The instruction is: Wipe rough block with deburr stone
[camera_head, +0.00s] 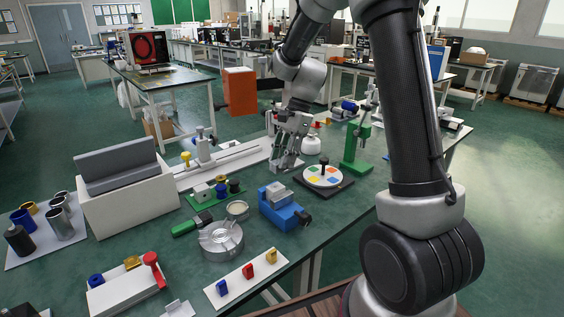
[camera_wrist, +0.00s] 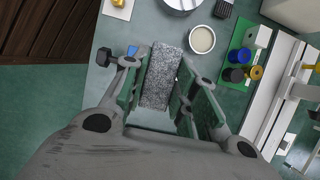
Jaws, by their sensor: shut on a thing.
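The deburr stone is the grey speckled bar (camera_wrist: 161,72) between my fingers in the wrist view. My gripper (camera_head: 284,164) is shut on it and points down over the bench, behind the blue vise (camera_head: 284,214) in the head view. The stone itself is hard to make out there. A pale grey block (camera_head: 278,193), which looks like the rough block, sits in the vise jaws. In the wrist view the stone and fingers hide this block, and only bits of the vise (camera_wrist: 132,50) and its dark handle (camera_wrist: 103,56) show. I see no clear contact between stone and block.
A round colored-sector plate (camera_head: 323,177) and a green stand (camera_head: 357,146) are right of my gripper. A metal chuck (camera_head: 220,240), a small round dish (camera_head: 237,209) and a green tray (camera_head: 202,203) lie left of the vise. The bench's front edge is close.

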